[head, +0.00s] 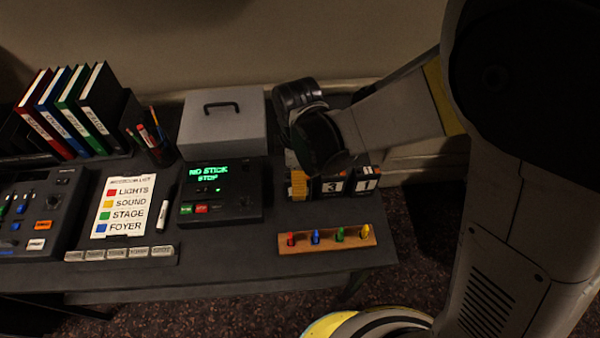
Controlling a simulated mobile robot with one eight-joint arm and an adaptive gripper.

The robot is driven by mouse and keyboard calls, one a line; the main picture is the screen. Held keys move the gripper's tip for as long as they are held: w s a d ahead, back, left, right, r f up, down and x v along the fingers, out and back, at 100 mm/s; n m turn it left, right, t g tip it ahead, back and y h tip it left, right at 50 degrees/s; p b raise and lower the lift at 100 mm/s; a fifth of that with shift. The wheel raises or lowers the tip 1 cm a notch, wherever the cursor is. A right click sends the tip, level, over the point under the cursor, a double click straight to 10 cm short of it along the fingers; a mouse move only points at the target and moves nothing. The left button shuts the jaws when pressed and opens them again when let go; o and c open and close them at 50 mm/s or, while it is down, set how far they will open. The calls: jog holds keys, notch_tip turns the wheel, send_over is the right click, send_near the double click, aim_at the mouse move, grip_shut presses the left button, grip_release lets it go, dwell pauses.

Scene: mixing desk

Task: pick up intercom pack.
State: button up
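I cannot pick out the intercom pack with certainty; no thing in the head view is clearly marked as one. The end of my arm, with my gripper (318,142), is over the back right of the desk. It is dark, and its fingers cannot be made out, so I cannot tell whether it is open or holds anything. It covers part of the desk behind the calendar blocks (338,187). A small orange-yellow item (298,184) shows just below my arm's end, left of the blocks.
A grey box with a handle (225,125) and a black console with green text (220,193) stand left of my gripper. A wooden strip with coloured pegs (327,239) lies in front. Binders (98,105), a pen cup (160,151) and a label sheet (124,206) are farther left.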

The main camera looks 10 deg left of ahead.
grip_shut()
jog(key=shift+r, duration=0.2)
